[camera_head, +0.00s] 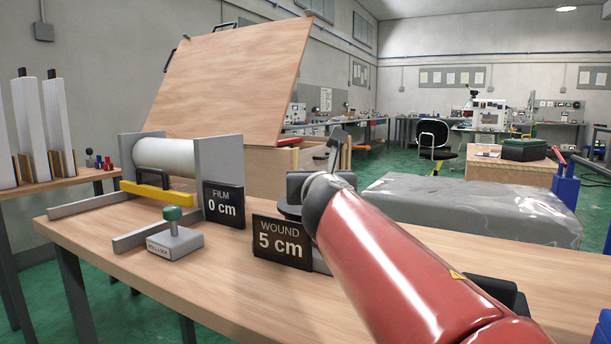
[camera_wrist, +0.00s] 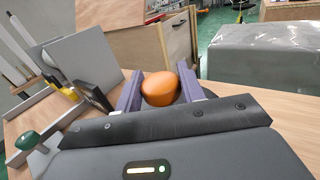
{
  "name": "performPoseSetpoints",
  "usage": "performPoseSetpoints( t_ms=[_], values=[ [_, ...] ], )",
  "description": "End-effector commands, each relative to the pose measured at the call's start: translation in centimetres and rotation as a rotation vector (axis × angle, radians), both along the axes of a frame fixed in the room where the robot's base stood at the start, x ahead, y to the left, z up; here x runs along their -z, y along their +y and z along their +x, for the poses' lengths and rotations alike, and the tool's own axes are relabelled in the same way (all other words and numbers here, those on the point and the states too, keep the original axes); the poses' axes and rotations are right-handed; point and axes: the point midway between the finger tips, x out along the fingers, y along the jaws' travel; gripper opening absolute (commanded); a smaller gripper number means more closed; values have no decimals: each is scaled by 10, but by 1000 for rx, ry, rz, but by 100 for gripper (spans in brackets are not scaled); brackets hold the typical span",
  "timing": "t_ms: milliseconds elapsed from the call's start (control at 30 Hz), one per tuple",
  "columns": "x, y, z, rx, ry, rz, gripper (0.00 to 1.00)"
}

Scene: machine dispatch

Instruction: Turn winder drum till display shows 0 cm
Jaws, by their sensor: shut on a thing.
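A second sign reads FILM 0 cm (camera_head: 224,204), beside a white roll (camera_head: 165,155) held between grey plates. In the wrist view my gripper (camera_wrist: 160,88) is shut on a rounded orange knob (camera_wrist: 160,90), with a purple finger on each side. What the knob is fixed to is hidden beneath the gripper.
A grey block with a green knob (camera_head: 172,213) stands left of the WOUND sign. A yellow bar (camera_head: 158,192) lies before the roll. A wooden crate with a raised lid (camera_head: 228,75) stands behind the table, and a grey wrapped block (camera_head: 470,208) is at right.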

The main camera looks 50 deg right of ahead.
Motion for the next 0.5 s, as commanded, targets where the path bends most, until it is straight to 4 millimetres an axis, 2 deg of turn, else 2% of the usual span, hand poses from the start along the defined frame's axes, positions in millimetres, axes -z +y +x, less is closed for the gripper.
performPoseSetpoints(
  t_ms=[167,200,300,500],
  values=[
    [0,0,0,0,0,0,0],
    [0,0,0,0,0,0,44],
    [0,0,0,0,0,0,57],
    [0,0,0,0,0,0,59]
  ],
)
